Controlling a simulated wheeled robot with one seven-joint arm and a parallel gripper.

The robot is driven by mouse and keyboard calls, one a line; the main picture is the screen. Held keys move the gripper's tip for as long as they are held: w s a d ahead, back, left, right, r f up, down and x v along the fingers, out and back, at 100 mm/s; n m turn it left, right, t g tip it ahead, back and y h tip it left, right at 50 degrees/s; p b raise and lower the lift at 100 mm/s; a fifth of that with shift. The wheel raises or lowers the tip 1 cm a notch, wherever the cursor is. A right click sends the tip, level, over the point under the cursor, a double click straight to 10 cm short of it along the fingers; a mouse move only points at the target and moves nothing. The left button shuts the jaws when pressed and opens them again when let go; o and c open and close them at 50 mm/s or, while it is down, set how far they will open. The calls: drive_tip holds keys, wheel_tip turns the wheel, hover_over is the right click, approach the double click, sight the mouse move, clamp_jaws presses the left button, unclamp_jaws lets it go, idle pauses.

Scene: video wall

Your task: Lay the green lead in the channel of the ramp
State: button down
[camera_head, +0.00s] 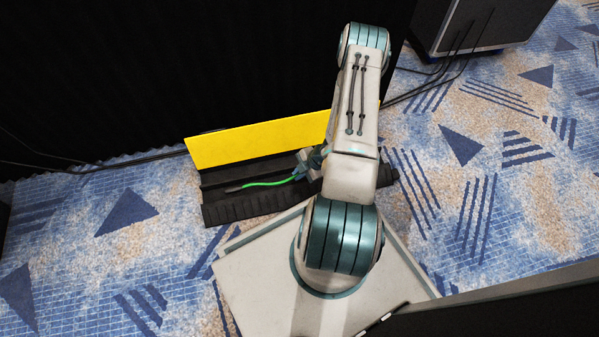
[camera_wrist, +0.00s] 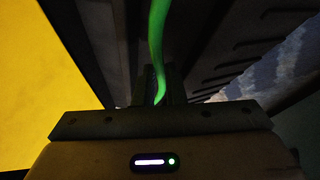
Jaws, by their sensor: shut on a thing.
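The green lead (camera_head: 266,184) extends left from my gripper (camera_head: 305,170) over the black cable ramp (camera_head: 225,208) in the head view. Its far end is dark. The ramp's yellow lid (camera_head: 255,140) stands raised along the back side. My gripper is low at the ramp, partly hidden by my arm. In the wrist view the green lead (camera_wrist: 157,50) runs up from between the jaws (camera_wrist: 155,98), which are shut on it. The yellow lid (camera_wrist: 45,75) is on the left there, the ribbed ramp (camera_wrist: 235,50) on the right. I cannot tell whether the lead touches the channel floor.
A black curtain (camera_head: 150,70) hangs behind the ramp. Black cables (camera_head: 90,165) run along the floor at its foot. A dark case (camera_head: 475,25) stands at the back right with cables beside it. Patterned blue carpet (camera_head: 490,180) is clear on the right.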

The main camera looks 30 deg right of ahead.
drive_tip(key=c, duration=1.4)
unclamp_jaws()
drive_tip(key=shift+s, duration=0.1)
drive_tip(key=p+v, duration=0.6)
drive_tip(key=v, duration=0.7)
drive_tip(key=shift+d+r+p, duration=0.25)
drive_tip(key=shift+r+p, duration=0.1)
drive_tip(key=shift+p, duration=0.05)
